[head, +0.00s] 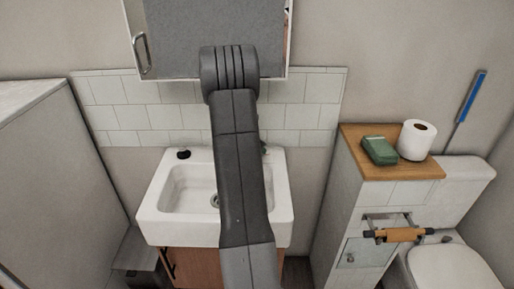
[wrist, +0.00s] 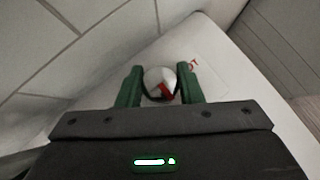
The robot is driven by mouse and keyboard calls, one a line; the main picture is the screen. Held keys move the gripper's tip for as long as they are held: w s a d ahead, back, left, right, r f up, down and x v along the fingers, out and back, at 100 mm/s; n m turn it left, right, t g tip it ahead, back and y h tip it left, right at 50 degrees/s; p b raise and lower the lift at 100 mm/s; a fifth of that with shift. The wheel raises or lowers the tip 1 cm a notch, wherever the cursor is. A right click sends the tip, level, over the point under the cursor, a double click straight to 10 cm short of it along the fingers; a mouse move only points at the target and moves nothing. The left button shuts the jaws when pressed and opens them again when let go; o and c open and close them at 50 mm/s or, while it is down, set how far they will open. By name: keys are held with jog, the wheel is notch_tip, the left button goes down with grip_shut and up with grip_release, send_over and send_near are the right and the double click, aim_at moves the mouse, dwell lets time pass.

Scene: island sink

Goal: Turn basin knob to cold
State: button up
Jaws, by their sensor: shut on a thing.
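In the wrist view, a small round knob (wrist: 153,77) with a pale, shiny top and a red mark sits between the green fingers of my gripper (wrist: 161,82). The fingers are shut on its two sides. A small red marking (wrist: 193,65) shows on the white surface just right of it. In the head view, the white basin (head: 149,224) stands against the tiled wall, with a small dark fitting (head: 183,153) at its back left. My arm covers the middle of the basin and hides the gripper there.
A cabinet with a grey front (head: 185,38) hangs above the basin. A wooden-topped unit (head: 353,140) at the right holds a green box (head: 380,150) and a toilet paper roll (head: 417,140). The toilet (head: 450,270) is at far right, and a grey panel (head: 55,180) stands at left.

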jog(key=shift+r, duration=0.1)
jog(key=o, duration=1)
notch_tip(320, 180, up, 10)
jog(key=shift+f+p, duration=0.1)
jog(key=shift+p, duration=1)
notch_tip(320, 180, down, 10)
jog(key=shift+f+b, duration=0.15)
jog(key=shift+b, duration=1.05)
jog(key=shift+n, duration=0.3)
